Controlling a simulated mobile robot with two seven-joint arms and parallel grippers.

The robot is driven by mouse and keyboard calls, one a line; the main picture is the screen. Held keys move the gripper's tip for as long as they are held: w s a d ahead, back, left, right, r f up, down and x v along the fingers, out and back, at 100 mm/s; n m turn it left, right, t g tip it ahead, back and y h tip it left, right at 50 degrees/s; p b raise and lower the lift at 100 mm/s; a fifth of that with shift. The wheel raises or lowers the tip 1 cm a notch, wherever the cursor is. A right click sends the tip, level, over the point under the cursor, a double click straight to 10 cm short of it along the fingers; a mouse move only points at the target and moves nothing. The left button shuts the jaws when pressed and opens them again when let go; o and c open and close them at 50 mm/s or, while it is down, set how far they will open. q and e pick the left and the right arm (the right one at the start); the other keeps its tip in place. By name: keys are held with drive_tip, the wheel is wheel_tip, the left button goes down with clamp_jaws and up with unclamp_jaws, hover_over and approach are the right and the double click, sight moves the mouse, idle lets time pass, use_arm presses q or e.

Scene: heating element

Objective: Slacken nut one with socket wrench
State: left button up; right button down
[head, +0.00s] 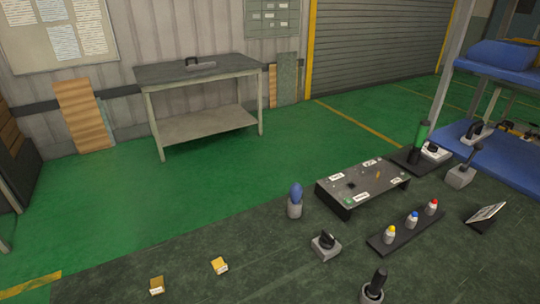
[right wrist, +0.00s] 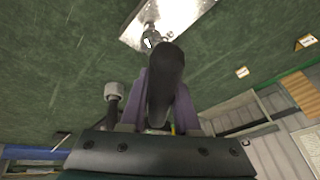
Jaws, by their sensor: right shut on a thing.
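In the right wrist view my right gripper (right wrist: 167,108) has its purple fingers shut on a tool with a thick black handle (right wrist: 168,70), which looks like the socket wrench. The tool's bright metal end (right wrist: 150,38) points away from the gripper, in front of a shiny metal plate (right wrist: 185,10). I cannot tell whether the end touches the plate, and I cannot make out nut one. In the head view a dark labelled panel (head: 343,205) stands on the dark green surface; its small fittings are too small to identify. Neither gripper shows in the head view.
A blue-handled tool (head: 295,193) and a black-handled one (head: 377,282) stand in grey holders. A strip with yellow, blue and red knobs (head: 384,245) lies right of centre. A grey workbench (head: 205,68) stands behind.

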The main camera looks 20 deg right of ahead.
drive_tip(key=shift+f+b, duration=1.45)
idle(0.5)
drive_tip(key=shift+r+n+y+p, duration=0.2)
drive_tip(key=shift+n+y+p, duration=0.1)
drive_tip(key=shift+n+p, duration=0.4)
drive_tip(key=shift+n+y+p, duration=0.3)
drive_tip(key=shift+n+p, duration=0.1)
drive_tip(key=shift+n, duration=0.4)
drive_tip(key=shift+w+a+n+y, duration=0.1)
drive_tip(key=shift+a+n+y, duration=0.15)
drive_tip(key=shift+n, duration=0.25)
drive_tip(key=shift+f, duration=0.1)
